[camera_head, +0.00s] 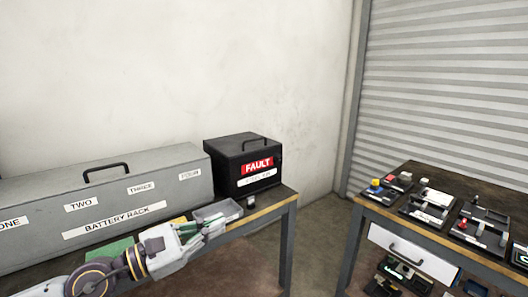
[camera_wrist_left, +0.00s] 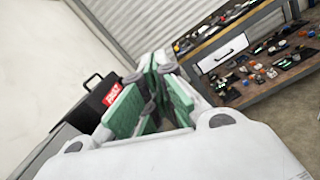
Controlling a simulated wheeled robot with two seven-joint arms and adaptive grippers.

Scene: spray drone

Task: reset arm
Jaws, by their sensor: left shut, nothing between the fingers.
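My left arm comes in from the lower left in the head view. Its gripper (camera_head: 212,227) is over the front right part of the bench with the grey battery rack. The fingers are together with nothing held. In the left wrist view the gripper's green-padded fingers (camera_wrist_left: 152,110) point toward the other workbench and the shutter. My right gripper is not in view.
The grey battery rack (camera_head: 85,205) and the black FAULT box (camera_head: 243,165) stand on the left bench (camera_head: 262,211), beyond my left gripper. A grey tray (camera_head: 218,210) lies beside it. A second workbench (camera_head: 380,206) with several devices stands right. A floor gap separates the benches.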

